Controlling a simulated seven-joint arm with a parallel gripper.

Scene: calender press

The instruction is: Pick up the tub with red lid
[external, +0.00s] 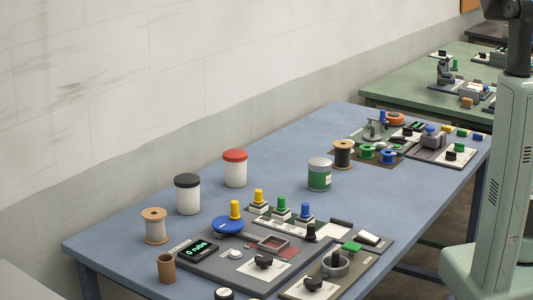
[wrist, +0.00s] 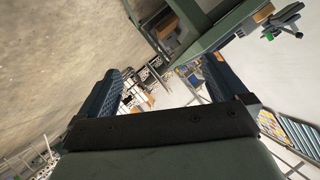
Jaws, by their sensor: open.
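The tub with a red lid (external: 235,168) stands upright on the blue table (external: 290,160) near the wall in the external view. It has a white body, and nothing touches it. In the wrist view my gripper (wrist: 165,90) is open, with its two dark fingers far apart and nothing between them. It points away from the blue table's objects, toward the wider room. The gripper is not visible in the external view, where only part of my arm shows at the right edge. The tub is not visible in the wrist view.
A white tub with a black lid (external: 188,194) stands left of the red-lidded one. A green-labelled can (external: 319,174) stands to its right. A wooden spool (external: 154,226) and a control panel with colored knobs (external: 250,245) are nearer. A green table (external: 410,95) stands behind.

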